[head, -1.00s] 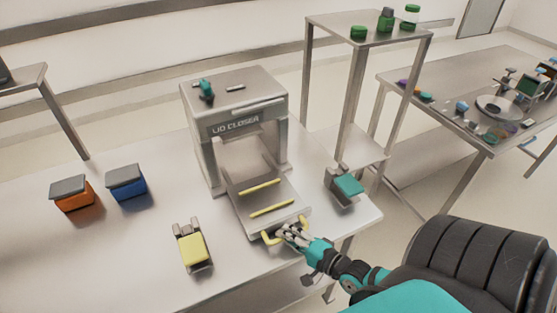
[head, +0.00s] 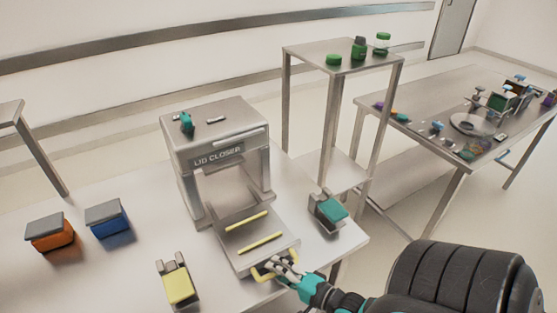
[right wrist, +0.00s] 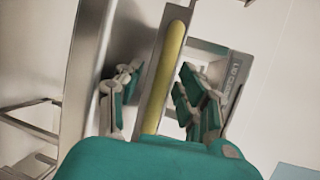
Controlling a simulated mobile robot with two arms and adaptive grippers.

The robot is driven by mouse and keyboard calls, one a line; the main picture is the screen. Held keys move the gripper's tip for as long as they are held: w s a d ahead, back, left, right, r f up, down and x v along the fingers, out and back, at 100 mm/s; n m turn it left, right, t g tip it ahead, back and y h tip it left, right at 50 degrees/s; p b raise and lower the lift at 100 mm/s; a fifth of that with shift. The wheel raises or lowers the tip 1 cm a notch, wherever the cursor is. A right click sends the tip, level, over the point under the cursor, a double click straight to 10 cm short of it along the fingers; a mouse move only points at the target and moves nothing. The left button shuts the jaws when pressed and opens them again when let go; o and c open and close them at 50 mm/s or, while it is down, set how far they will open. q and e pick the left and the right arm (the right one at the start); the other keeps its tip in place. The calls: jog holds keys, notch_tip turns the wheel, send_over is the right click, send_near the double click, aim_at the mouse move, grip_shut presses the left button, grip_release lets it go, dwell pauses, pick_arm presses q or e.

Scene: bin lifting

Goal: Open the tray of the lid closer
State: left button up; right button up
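The grey lid closer (head: 215,140) stands on the steel table with its label facing me. Its tray (head: 268,228) sticks out at the front, with two yellow strips on top and a yellow handle (head: 262,273) on its front edge. My right gripper (head: 286,266) is at the right part of this handle, with its fingers partly hiding it. In the right wrist view the fingers of my right gripper (right wrist: 162,95) stand apart, with a long yellow bar (right wrist: 166,75) between them and gaps at both sides. My left gripper is not in view.
A yellow-topped holder (head: 178,284) stands left of the tray and a teal-topped one (head: 328,212) right of it. Orange (head: 50,232) and blue (head: 108,218) bins with grey lids stand at the left. A tall shelf (head: 340,50) rises behind the right side.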

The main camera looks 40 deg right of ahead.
jog(key=v, duration=1.2)
dwell(0.3)
